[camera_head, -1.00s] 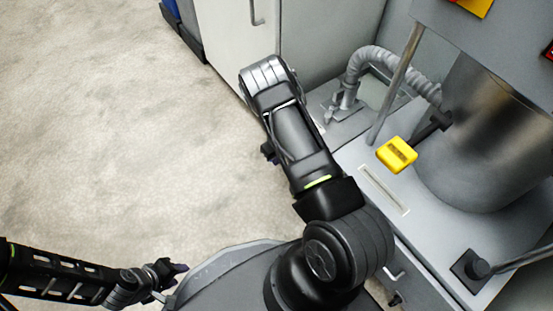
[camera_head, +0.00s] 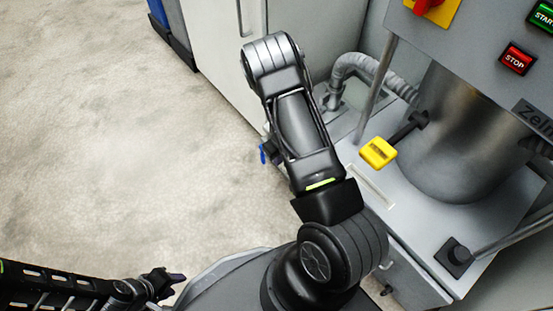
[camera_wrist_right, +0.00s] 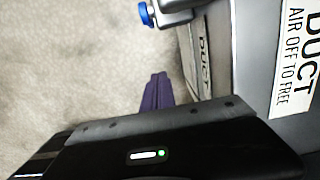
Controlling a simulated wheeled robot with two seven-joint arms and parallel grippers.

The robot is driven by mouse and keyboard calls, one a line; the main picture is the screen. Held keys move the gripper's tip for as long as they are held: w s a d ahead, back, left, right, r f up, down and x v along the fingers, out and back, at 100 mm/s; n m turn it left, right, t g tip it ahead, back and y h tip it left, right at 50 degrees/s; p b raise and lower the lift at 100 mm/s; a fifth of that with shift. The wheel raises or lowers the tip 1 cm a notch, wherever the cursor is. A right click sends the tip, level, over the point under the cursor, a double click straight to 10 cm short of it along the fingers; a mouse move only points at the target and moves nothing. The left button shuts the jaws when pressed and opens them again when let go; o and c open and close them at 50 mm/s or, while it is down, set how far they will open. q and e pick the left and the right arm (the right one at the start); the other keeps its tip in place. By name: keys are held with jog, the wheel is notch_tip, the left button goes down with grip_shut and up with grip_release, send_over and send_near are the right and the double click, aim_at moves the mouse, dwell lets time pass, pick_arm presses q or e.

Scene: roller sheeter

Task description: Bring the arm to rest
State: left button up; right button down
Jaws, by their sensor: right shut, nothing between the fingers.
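My right arm (camera_head: 300,130) reaches up the middle of the head view, beside the machine. Its gripper is hidden there behind the arm. In the right wrist view the purple fingers of my right gripper (camera_wrist_right: 157,91) lie together, empty, over the pale floor near a grey panel lettered "DUCT".
The machine has a steel drum (camera_head: 455,130), a yellow-ended lever (camera_head: 378,152) and a red stop button (camera_head: 517,59) close right of my arm. A blue knob (camera_wrist_right: 146,14) sits near the right fingers. A white cabinet (camera_head: 215,45) stands behind. Floor on the left is clear.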

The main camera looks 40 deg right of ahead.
dwell(0.5)
